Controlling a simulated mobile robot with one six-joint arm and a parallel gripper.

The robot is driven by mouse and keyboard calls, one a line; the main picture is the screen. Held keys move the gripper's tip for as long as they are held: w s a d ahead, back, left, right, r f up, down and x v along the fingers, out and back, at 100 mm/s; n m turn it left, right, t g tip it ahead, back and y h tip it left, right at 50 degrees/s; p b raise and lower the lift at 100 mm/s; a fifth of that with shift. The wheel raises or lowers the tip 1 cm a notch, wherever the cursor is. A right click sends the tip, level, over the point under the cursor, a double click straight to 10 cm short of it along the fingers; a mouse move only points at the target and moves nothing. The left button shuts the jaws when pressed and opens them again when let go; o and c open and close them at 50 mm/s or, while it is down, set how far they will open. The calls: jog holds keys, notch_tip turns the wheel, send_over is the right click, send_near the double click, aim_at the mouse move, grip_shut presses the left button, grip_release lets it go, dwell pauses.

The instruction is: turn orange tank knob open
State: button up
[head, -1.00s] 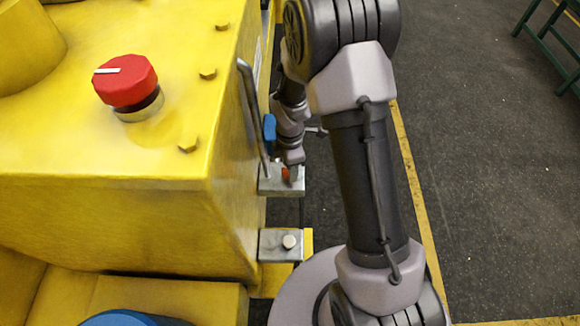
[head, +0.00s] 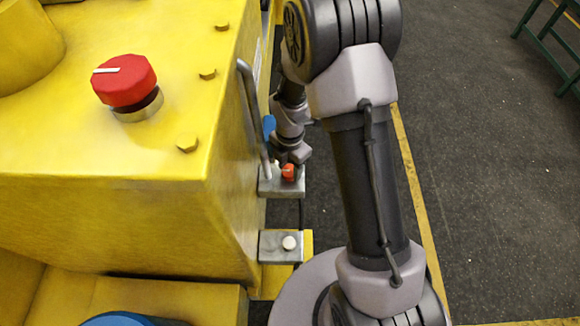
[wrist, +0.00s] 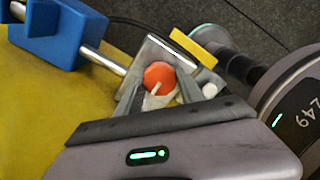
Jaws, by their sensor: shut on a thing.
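The orange tank knob (head: 288,173) sits on a grey metal bracket (head: 268,187) at the side of the yellow machine. In the wrist view the knob (wrist: 159,75) is a round orange cap with a pale pointer mark towards its lower left edge. My gripper (head: 285,164) is at the knob from the far side in the head view. In the wrist view its two fingers (wrist: 160,88) stand on either side of the knob and are shut on it. The knob's lower part is hidden by the fingers.
A large red knob (head: 125,82) stands on the yellow machine (head: 110,215). A grey pipe (head: 251,105) and a blue part (head: 269,127) are close beside my gripper. A second bracket (head: 275,246) with a pale button is nearer.

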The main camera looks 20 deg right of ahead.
aim_at(290, 171)
dwell(0.3)
jog(key=o, duration=1.4)
notch_tip(290, 171, up, 18)
jog(key=shift+f+p, duration=0.25)
jog(key=shift+p, duration=0.25)
